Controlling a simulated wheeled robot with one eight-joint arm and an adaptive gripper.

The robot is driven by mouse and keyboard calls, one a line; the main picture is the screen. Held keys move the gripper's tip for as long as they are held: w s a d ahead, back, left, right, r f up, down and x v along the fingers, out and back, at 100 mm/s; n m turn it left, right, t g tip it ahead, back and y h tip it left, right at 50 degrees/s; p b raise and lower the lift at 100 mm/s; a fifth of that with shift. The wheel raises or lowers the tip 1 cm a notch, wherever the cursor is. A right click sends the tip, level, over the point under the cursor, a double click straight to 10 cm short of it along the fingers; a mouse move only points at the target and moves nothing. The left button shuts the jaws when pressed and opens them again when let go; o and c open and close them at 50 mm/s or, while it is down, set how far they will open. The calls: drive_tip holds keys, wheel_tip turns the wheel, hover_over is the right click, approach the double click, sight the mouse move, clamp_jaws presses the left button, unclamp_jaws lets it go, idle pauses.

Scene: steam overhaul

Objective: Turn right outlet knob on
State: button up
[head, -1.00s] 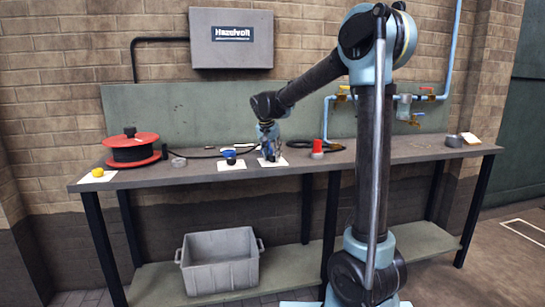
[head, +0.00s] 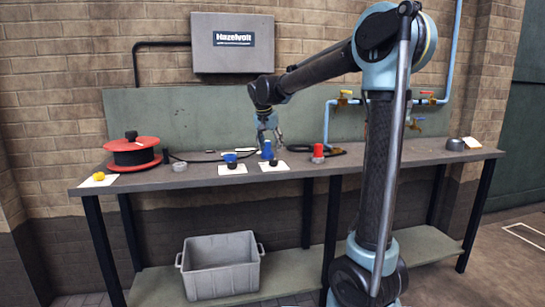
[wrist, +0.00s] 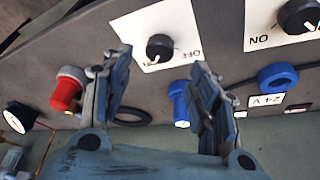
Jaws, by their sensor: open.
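The right outlet knob (head: 273,163) is a black round knob on a white card on the bench top. In the wrist view, the knob (wrist: 160,47) sits beside an OFF label, with another label partly covered by a finger. My gripper (head: 268,138) is open, empty and above the bench, apart from the knob. In the wrist view my gripper (wrist: 160,72) has its fingers spread, with the knob beyond the gap between them. A second black knob (head: 232,166) is on the card to the left.
A blue connector (head: 267,150) stands just behind the right card, and a red one (head: 318,151) to its right. A blue part (wrist: 277,76) has a 24 V label. A cable reel (head: 133,153) and yellow knob (head: 98,176) are at left. Pipes with valves (head: 346,97) are behind.

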drive_tip(key=v, duration=0.4)
drive_tip(key=shift+s+r, duration=0.15)
drive_tip(key=shift+r, duration=0.2)
